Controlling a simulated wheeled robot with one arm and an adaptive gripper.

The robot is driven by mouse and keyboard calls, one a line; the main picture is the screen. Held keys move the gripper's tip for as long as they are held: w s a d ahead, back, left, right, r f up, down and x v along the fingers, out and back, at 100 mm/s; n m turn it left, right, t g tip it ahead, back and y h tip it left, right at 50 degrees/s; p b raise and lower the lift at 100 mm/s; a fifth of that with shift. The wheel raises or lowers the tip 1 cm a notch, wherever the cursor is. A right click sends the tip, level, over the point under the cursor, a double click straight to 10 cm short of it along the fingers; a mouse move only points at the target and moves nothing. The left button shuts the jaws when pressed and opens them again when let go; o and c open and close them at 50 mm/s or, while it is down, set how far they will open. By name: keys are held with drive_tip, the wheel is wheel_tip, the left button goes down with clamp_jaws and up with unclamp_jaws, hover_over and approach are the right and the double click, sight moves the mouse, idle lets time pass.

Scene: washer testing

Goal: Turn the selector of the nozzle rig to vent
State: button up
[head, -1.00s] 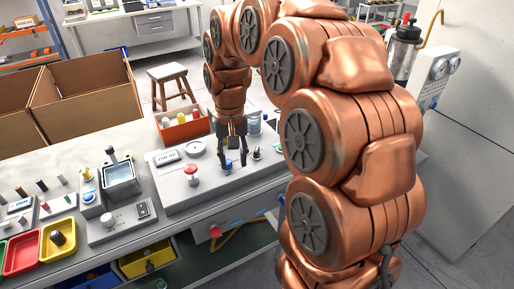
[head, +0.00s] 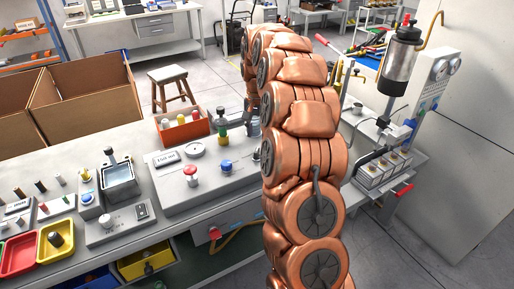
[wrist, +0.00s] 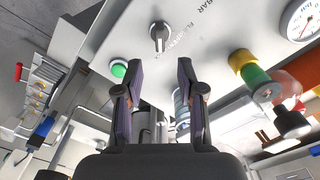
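In the wrist view, a small grey-and-dark selector knob (wrist: 158,36) stands on a pale panel (wrist: 120,30), just beyond the fingertips and between them in the picture. Its handle runs roughly up and down. Lettering beside it is tilted; "BAR" reads farther up, and I cannot make out a vent mark. My gripper (wrist: 157,75) is open and empty, its fingers apart and not touching the knob.
A green button (wrist: 118,68) sits left of the knob. A round gauge (wrist: 304,20) and a yellow-and-green cylinder (wrist: 250,75) are at the right. In the head view, a grey console (head: 170,190) with a red button (head: 190,170) lies left of my arm.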

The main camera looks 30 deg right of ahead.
sight(257, 149)
drive_tip(key=shift+f+p, duration=0.75)
drive_tip(key=shift+f, duration=2.8)
clamp_jaws()
